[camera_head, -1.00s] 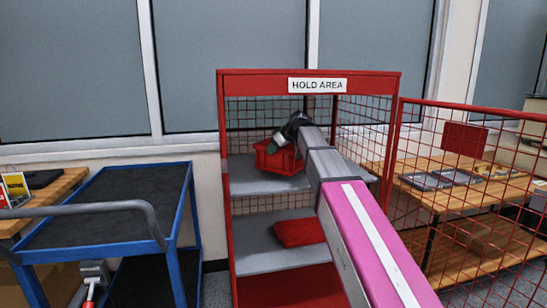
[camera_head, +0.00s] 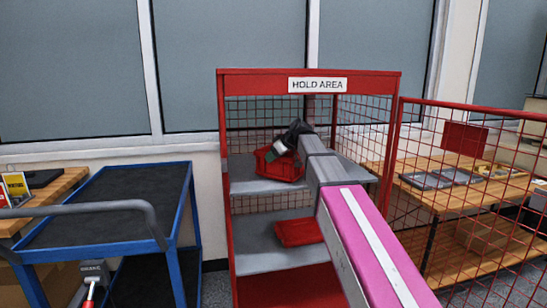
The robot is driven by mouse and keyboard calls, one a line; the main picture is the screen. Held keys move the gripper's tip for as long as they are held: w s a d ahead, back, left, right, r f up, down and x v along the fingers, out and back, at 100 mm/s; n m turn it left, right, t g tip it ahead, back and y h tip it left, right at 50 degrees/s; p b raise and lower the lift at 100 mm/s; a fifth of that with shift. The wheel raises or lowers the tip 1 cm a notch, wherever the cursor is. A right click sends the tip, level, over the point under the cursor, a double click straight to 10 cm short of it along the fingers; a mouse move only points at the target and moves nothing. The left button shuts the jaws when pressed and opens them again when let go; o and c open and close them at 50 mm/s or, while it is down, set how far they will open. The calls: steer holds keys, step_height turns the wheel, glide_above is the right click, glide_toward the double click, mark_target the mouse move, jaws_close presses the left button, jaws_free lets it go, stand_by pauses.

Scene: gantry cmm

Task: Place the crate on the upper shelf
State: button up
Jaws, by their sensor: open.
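A red crate (camera_head: 278,168) rests on the grey upper shelf (camera_head: 250,186) of the red hold area rack. Its near side faces me, and my arm hides part of its right side. My gripper (camera_head: 279,148) is at the crate's upper edge, tilted down and to the left, with its jaws open. The fingertips are small and dark here, so I cannot tell whether they touch the rim.
A second red bin (camera_head: 298,232) sits on the lower shelf (camera_head: 262,258). Red mesh encloses the rack's sides and back. A blue cart (camera_head: 105,205) stands at left. A wooden bench (camera_head: 440,190) stands behind mesh at right.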

steer(key=v, duration=1.2)
steer(key=shift+r, duration=0.15)
